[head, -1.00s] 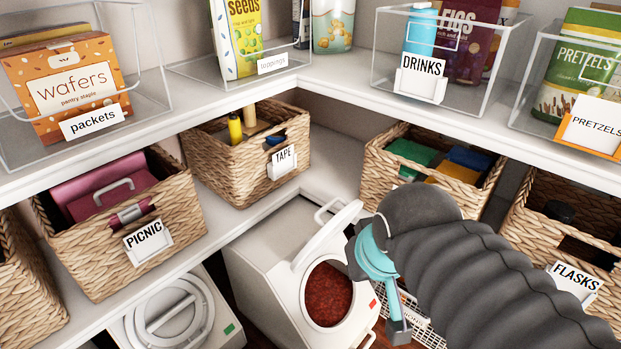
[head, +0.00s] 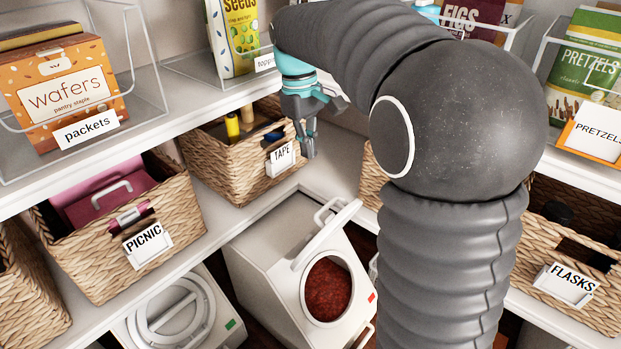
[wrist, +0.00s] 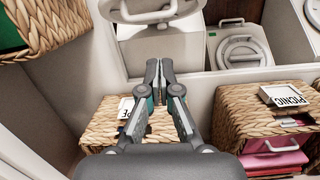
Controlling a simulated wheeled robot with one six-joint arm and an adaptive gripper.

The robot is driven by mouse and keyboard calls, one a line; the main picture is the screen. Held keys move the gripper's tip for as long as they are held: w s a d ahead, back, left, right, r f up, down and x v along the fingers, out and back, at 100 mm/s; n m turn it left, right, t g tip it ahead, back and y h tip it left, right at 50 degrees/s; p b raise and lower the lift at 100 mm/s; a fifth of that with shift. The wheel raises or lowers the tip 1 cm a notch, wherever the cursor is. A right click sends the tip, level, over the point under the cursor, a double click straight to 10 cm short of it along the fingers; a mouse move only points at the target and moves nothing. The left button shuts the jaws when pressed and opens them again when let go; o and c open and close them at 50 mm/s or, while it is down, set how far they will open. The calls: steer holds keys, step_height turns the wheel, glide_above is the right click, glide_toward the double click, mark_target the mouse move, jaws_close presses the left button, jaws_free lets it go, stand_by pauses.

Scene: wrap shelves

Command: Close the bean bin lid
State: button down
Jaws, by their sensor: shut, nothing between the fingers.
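The bean bin (head: 270,264) is a white bin below the shelf, with red beans (head: 328,287) showing through its round opening. Its white lid (head: 332,232) stands raised and tilted at the opening's upper edge, with a handle on its back. My gripper (head: 309,154) is shut and empty, pointing down beside the TAPE basket, above and behind the lid and apart from it. In the wrist view my shut fingers (wrist: 160,66) point toward the white bin (wrist: 150,52), whose handle shows at the top edge. The beans are hidden there.
The TAPE basket (head: 212,155) is close to my gripper's left. The PICNIC basket (head: 95,270) and FLASKS basket (head: 560,300) stand on the same shelf. A second white bin (head: 215,325) has its round lid on. The upper shelf edge (head: 200,125) runs close to my arm.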

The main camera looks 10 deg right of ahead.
step_height(320, 180, down, 13)
steer(key=d+g+b, duration=0.1)
steer(key=d, duration=0.1)
steer(key=shift+s+d+n, duration=0.2)
steer(key=shift+s+n, duration=0.2)
stand_by(0.3)
steer(key=shift+f, duration=0.1)
